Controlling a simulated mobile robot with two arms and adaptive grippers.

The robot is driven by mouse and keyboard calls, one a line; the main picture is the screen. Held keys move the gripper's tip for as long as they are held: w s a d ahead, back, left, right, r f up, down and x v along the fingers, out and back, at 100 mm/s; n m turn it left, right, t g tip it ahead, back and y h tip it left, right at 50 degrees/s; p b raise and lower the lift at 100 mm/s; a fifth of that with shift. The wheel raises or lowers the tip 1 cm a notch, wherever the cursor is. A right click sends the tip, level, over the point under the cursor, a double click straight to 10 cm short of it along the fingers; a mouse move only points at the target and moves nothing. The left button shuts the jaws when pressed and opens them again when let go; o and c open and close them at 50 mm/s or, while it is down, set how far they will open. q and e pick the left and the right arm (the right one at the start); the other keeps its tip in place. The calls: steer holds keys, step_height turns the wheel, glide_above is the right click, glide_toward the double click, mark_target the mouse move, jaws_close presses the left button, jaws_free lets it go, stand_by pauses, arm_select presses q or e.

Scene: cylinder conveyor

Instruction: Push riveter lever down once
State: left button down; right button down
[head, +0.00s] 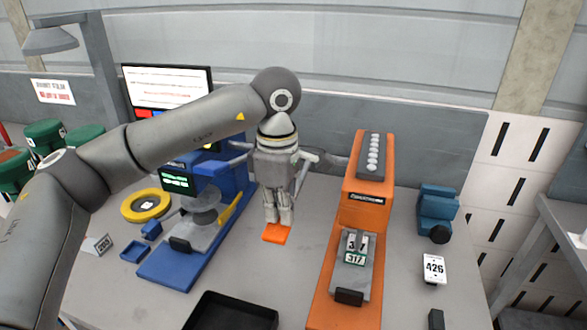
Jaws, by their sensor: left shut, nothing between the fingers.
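Two bench machines stand on the grey table. A blue machine (172,262) with a green display is left of centre, and an orange machine (361,212) with a grey top plate is right of centre. No label I can read says which is the riveter. My left gripper (278,222) hangs between them, pointing down, shut and empty. A small orange piece (277,234) shows right below its fingertips; I cannot tell if they touch. Grey bars show on both sides of the gripper; I cannot tell which is a lever. My right gripper is out of view.
A yellow ring (146,205) lies left of the blue machine. A black tray (230,312) is at the front. A monitor (167,86) stands behind. The table between the machines is mostly clear.

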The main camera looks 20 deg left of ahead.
arm_select(q)
step_height(320, 180, up, 15)
steer(key=p, duration=0.9)
steer(key=shift+r, duration=0.15)
stand_by(0.4)
